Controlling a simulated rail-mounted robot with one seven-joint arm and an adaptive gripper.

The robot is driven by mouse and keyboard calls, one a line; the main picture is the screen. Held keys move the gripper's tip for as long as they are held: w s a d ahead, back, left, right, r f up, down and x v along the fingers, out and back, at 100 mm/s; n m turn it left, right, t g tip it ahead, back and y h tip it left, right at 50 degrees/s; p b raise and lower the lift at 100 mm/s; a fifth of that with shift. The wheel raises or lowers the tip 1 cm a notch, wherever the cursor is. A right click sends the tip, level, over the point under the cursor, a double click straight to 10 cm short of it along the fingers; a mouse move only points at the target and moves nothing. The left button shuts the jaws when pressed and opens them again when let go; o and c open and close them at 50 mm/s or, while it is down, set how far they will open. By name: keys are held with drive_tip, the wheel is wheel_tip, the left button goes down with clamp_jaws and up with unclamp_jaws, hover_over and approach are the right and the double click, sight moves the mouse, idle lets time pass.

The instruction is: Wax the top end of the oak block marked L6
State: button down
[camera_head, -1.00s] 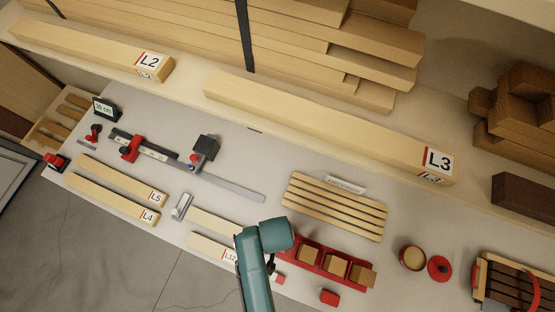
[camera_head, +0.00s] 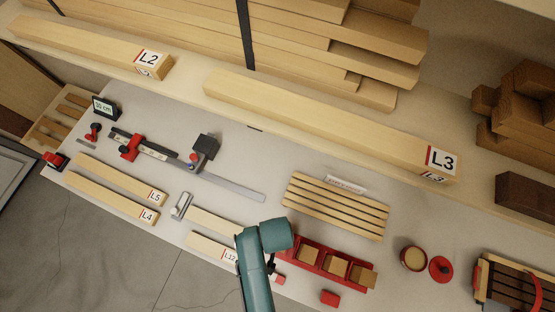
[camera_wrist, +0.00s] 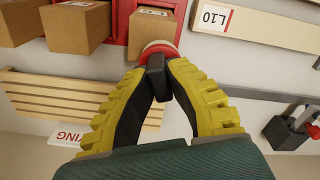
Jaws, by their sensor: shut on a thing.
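My gripper (camera_wrist: 157,78) is shut on the black grip of a round tool (camera_wrist: 160,50) with a red rim and a pale face. The tool is close to a brown wooden block (camera_wrist: 150,30) in the wrist view; I cannot tell whether they touch. That block stands with others in a red rack (camera_head: 318,262), lower middle of the head view, with pale labels partly showing. No L6 mark is readable. A tin with a yellowish filling (camera_head: 413,258) stands open at the right, its red lid (camera_head: 440,268) beside it. In the head view, my teal arm hides the gripper.
A slatted wooden rack (camera_head: 335,205) lies behind the red rack. A red piece (camera_head: 330,298) sits in front. Pale boards, including L12 (camera_head: 212,247), lie left of my arm. A wooden crate (camera_head: 510,285) is at the right edge. Bench around the tin is clear.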

drive_tip(key=shift+f, duration=0.3)
drive_tip(key=shift+s, duration=0.1)
